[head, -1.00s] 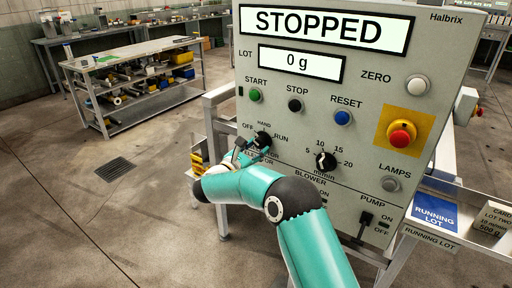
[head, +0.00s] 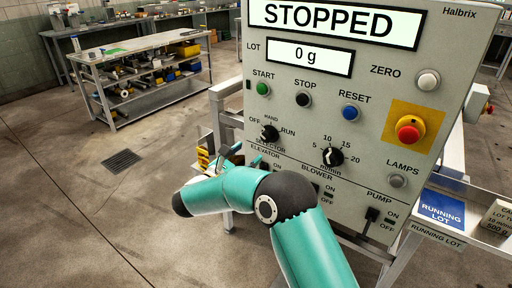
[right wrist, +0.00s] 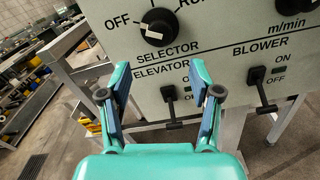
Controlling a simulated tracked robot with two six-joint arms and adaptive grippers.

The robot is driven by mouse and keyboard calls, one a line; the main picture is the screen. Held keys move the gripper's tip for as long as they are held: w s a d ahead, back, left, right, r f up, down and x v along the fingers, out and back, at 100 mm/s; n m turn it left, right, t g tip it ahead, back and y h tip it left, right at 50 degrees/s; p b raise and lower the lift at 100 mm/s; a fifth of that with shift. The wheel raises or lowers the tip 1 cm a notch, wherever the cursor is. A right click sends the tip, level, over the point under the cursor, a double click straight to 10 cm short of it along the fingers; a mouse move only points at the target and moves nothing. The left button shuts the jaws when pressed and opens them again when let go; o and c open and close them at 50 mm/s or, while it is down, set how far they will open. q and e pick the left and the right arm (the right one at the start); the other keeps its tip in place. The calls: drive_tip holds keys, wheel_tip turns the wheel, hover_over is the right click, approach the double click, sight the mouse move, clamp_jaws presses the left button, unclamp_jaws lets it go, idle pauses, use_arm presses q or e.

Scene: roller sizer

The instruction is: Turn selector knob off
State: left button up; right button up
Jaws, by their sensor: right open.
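The selector knob (head: 269,133) is a black round knob on the grey control panel, between the OFF, HAND and RUN labels. It also shows whole near the top of the right wrist view (right wrist: 159,28), where its white mark lies on the lower left side, the side of the OFF label. My right gripper (right wrist: 160,78) is open and empty, its fingers spread below the knob, in front of the SELECTOR and ELEVATOR lettering. In the head view the right gripper (head: 243,157) is below and left of the knob, apart from it. My left gripper is not in view.
The elevator switch (right wrist: 170,96) and blower switch (right wrist: 262,88) stick out of the panel near the right gripper. The speed knob (head: 333,156) and red emergency button (head: 409,129) are further right. The display (head: 333,21) reads STOPPED.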

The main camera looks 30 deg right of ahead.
drive_tip(key=shift+v, duration=1.65)
drive_tip(key=shift+f, duration=0.15)
drive_tip(key=s+a+f+m+g+y, duration=0.1)
drive_tip(key=s+f+g+y, duration=0.15)
drive_tip(key=s+f, duration=0.45)
drive_tip(key=s+a+f+g+y, duration=0.2)
drive_tip(key=f+y, duration=0.2)
drive_tip(key=f, duration=0.7)
drive_tip(key=s+a+f+m+g+y, duration=0.15)
drive_tip(key=s+f+y, duration=0.3)
drive_tip(key=f, duration=0.45)
drive_tip(key=s+a+f+m+y+p, duration=0.1)
drive_tip(key=s+a+f+m+y, duration=0.3)
drive_tip(key=s+m, duration=0.5)
drive_tip(key=s+a+f+m+y+p, duration=0.1)
drive_tip(key=s+a+f+m+y, duration=0.3)
drive_tip(key=s+a+m, duration=0.5)
drive_tip(key=shift+s+a+f+m+g+y, duration=0.2)
drive_tip(key=shift+a+m+g+y, duration=0.1)
drive_tip(key=shift+m+y, duration=0.4)
